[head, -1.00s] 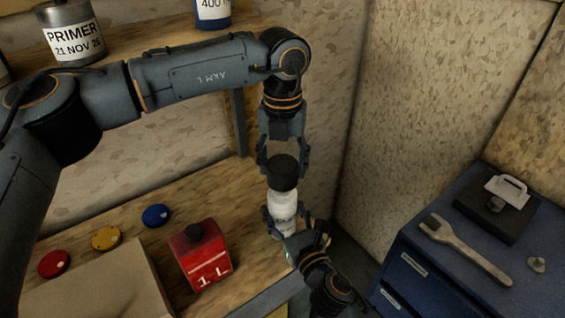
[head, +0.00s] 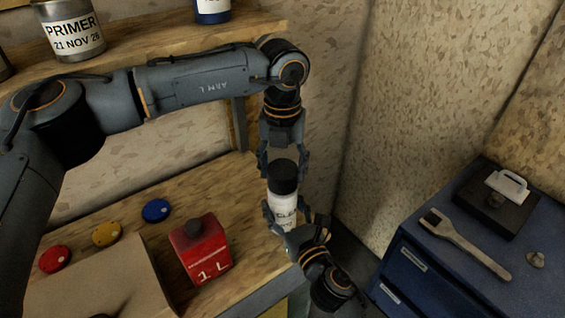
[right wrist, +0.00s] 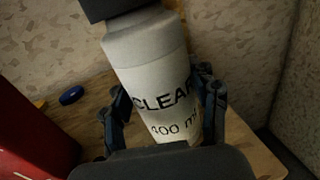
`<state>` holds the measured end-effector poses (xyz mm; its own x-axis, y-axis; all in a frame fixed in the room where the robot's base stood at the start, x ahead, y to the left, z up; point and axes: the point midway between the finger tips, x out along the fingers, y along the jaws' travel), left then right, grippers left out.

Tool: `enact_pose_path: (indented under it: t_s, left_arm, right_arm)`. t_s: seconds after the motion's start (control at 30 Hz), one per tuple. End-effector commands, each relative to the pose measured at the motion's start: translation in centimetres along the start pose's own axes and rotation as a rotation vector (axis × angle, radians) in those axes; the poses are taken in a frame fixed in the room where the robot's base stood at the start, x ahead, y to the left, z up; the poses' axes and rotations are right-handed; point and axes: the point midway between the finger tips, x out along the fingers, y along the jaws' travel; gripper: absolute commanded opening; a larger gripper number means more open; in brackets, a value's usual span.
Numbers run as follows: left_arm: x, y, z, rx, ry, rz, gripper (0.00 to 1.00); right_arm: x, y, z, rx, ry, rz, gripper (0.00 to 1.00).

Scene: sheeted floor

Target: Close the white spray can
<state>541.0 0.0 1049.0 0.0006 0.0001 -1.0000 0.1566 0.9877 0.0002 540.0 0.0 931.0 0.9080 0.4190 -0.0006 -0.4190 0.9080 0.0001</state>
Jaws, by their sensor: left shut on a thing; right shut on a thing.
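The white spray can (head: 282,212) is held nearly upright above the workbench, and it also shows large and tilted in the right wrist view (right wrist: 150,80). A black cap (head: 284,178) is at its top; it is cut off at the top edge in the right wrist view (right wrist: 112,8). The cap meets the can with no clear gap, but I cannot tell how tightly it sits. My left gripper (head: 284,167) points down from above and is shut on the black cap. My right gripper (right wrist: 163,112) comes from below and is shut around the can's lower body.
A red 1 L container (head: 200,252) stands on the bench (head: 150,238) left of the can, beside blue (head: 157,210), yellow (head: 107,234) and red (head: 55,259) discs. A shelf (head: 140,53) with tins is behind my left arm. A blue cabinet (head: 440,275) stands at right.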

Motion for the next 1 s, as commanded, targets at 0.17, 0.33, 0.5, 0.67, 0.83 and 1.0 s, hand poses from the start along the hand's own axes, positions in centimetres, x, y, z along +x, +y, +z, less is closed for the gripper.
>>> enact_pose_path:
  t_s: [0.17, 0.33, 0.5, 0.67, 0.83, 1.0]
  left_arm:
    - [0.0, 0.0, 0.0, 0.0, 0.0, 0.0, 0.45]
    - [0.0, 0.0, 0.0, 0.0, 0.0, 0.0, 0.45]
    - [0.1, 0.0, 0.0, 0.0, 0.0, 0.0, 0.45]
    - [0.4, 0.0, 0.0, 0.0, 0.001, 0.0, 0.45]
    - [0.7, 0.0, 0.0, 0.0, 0.002, 0.0, 0.45]
    - [1.1, 0.0, -0.1, 0.0, 0.002, 0.001, 0.45]
  right_arm:
    - [0.0, 0.0, 0.0, 0.0, 0.0, 0.0, 0.03]
    - [0.0, 0.0, 0.0, 0.0, 0.0, 0.0, 0.03]
    - [0.0, 0.0, 0.0, 0.0, 0.0, 0.0, 0.03]
    - [0.0, 0.0, 0.0, 0.0, 0.0, 0.0, 0.03]
    - [0.0, 0.0, 0.0, 0.0, 0.0, 0.0, 0.03]
    - [0.0, 0.0, 0.0, 0.0, 0.0, 0.0, 0.03]
